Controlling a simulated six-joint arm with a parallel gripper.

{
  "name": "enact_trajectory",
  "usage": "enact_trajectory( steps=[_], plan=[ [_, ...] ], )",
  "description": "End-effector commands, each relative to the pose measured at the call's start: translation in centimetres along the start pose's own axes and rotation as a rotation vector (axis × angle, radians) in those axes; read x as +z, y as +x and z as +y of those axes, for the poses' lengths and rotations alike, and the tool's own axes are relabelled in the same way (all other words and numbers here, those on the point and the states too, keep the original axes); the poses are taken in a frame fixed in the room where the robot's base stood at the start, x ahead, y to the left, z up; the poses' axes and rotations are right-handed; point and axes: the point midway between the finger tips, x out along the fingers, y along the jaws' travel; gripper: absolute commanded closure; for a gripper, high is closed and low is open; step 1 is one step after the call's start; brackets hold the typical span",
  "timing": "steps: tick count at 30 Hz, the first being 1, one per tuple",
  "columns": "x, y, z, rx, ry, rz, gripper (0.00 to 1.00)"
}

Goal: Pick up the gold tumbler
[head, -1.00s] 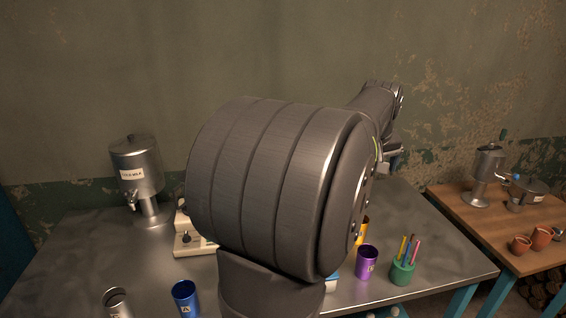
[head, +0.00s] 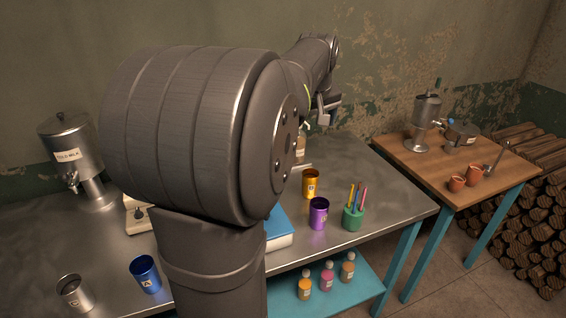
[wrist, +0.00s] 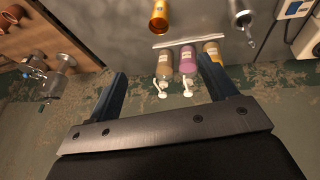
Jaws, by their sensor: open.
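The gold tumbler (head: 310,183) stands upright on the metal table in the head view, just behind the purple tumbler (head: 318,213). It also shows at the top of the wrist view (wrist: 159,17), beyond my fingertips. My gripper (wrist: 162,70) is open and empty, with its two dark fingers spread apart. In the head view my gripper (head: 327,108) is raised above the table, up and slightly right of the gold tumbler, and clear of it.
A green pen cup (head: 353,218) stands right of the purple tumbler. Pump bottles (wrist: 187,58) stand near the wall. Blue (head: 145,274) and silver (head: 74,293) tumblers are at the front left.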

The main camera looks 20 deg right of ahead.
Motion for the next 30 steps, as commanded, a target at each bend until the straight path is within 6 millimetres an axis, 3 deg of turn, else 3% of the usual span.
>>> enact_trajectory(
  steps=[4, 9, 12, 18, 30],
  plan=[
    [-0.1, 3.3, -0.2, 0.01, 0.096, 0.009, 0.22],
    [0.0, 9.9, -0.9, 0.04, 0.326, 0.052, 0.22],
    [0.2, 12.9, -1.4, 0.05, 0.438, 0.079, 0.22],
    [0.4, 15.7, -1.9, 0.057, 0.542, 0.109, 0.22],
    [-0.1, 22.6, -1.3, 0.056, 0.544, 0.108, 0.22]
  ],
)
